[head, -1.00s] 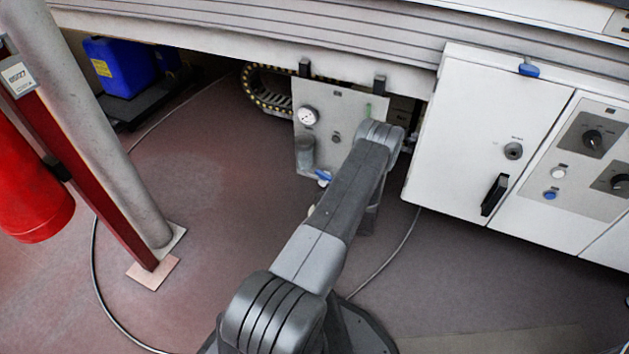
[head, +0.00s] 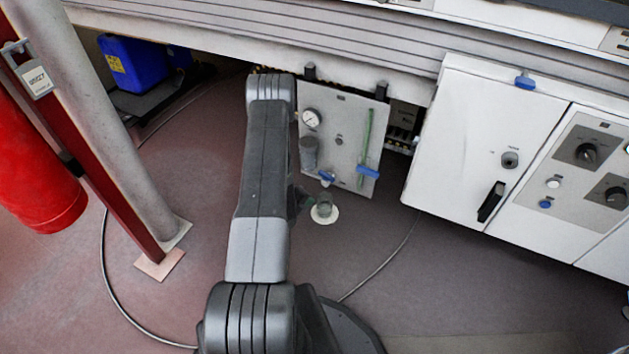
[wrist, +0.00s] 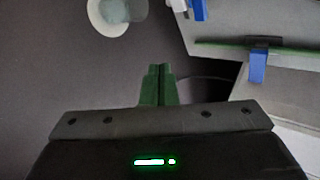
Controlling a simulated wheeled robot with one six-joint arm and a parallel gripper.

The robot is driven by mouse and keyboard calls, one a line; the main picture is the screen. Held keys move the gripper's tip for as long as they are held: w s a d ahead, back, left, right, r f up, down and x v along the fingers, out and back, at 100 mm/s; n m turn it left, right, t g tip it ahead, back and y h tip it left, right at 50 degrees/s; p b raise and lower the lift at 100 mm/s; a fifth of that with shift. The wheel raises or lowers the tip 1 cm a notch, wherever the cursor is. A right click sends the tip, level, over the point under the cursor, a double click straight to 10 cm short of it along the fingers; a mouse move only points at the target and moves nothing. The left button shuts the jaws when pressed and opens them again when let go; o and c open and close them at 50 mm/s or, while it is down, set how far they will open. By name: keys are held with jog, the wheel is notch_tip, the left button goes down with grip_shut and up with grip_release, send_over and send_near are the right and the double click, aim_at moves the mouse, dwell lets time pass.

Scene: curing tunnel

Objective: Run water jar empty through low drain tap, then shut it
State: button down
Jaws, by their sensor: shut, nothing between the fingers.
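The water jar (head: 308,152) is a grey cylinder on the panel, below a round gauge; its water level cannot be made out. The low drain tap (head: 326,176), with a blue handle, sits at the panel's lower edge. A blue handle also shows at the top of the wrist view (wrist: 199,9). A small clear cup (head: 324,208) stands on a white disc on the floor below; it shows at the wrist view's top left (wrist: 114,11). My gripper (wrist: 158,72) has its green fingers together and empty, apart from tap and cup. In the head view my arm mostly hides it.
A second blue handle (head: 368,172) sits below a green vertical tube (head: 366,135) on the panel (head: 345,118). A white cabinet (head: 470,150) stands at right. A post (head: 110,130) and a red cylinder (head: 35,185) stand at left. A cable (head: 385,262) crosses the floor.

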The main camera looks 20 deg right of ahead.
notch_tip(320, 180, up, 4)
jog(key=w+a+n+t+h, duration=0.1)
jog(key=a+n+t, duration=0.1)
jog(key=b, duration=0.5)
send_near(329, 180)
jog(key=f+x, duration=0.1)
jog(key=x, duration=0.4)
jog(key=shift+w+d+r, duration=0.2)
jog(key=shift+w+d, duration=0.15)
jog(key=shift+d, duration=0.15)
